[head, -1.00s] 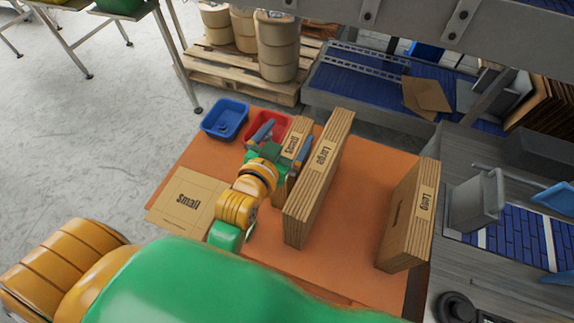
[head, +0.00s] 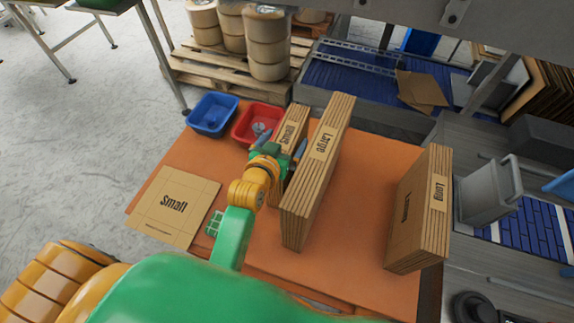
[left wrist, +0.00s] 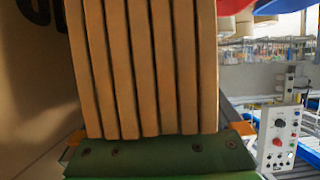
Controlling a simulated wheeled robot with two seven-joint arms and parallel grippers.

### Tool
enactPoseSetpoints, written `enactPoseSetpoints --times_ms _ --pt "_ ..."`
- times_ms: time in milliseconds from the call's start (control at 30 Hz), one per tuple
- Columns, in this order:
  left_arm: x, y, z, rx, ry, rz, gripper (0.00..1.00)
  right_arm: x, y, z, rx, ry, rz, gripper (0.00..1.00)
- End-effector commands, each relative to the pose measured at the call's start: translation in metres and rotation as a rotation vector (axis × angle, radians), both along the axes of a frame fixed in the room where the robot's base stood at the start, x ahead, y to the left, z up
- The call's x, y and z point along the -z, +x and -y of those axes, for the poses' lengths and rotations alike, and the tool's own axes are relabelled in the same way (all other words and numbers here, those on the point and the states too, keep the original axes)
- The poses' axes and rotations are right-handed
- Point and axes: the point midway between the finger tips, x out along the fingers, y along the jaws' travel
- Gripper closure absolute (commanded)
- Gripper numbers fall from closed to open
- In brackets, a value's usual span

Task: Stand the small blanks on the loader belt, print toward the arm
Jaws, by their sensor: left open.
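A stack of small blanks (head: 292,120) stands on edge on the orange table, marked "Small" on its top band. My left gripper (head: 280,150) is at the near end of this stack, open, with its fingers on either side of it. In the left wrist view the blanks' layered edges (left wrist: 150,70) fill the space in front of the green palm, between the orange finger parts (left wrist: 160,133). Whether the fingers touch the stack is hidden. A flat blank (head: 172,206) printed "Small" lies at the table's left. My right gripper is not in view.
Stacks of large blanks (head: 318,172) and long blanks (head: 418,212) stand right of the small ones, the large close beside my gripper. Blue (head: 212,114) and red (head: 250,125) bins sit behind. Blue belts show at the back (head: 350,86) and right (head: 535,226). Bare table (head: 352,215) separates large and long stacks.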

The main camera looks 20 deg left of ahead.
Motion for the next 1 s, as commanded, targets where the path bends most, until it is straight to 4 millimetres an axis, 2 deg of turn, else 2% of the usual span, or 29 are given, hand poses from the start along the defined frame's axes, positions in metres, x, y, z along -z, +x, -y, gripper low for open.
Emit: enactPoseSetpoints --times_ms 167,200,567,1000 --pt "-0.0009 0.0014 -0.0001 0.000 0.001 -0.001 0.00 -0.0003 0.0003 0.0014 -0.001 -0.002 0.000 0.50" --pt "-0.0010 0.0013 -0.0001 0.000 0.001 -0.001 0.03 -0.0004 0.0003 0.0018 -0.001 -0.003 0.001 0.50" --pt "-0.0010 0.0011 -0.0002 0.000 0.002 0.000 1.00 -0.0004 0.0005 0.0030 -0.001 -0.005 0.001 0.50" --pt "-0.0070 0.0023 -0.0006 0.000 0.003 0.002 1.00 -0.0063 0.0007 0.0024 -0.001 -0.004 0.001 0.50"
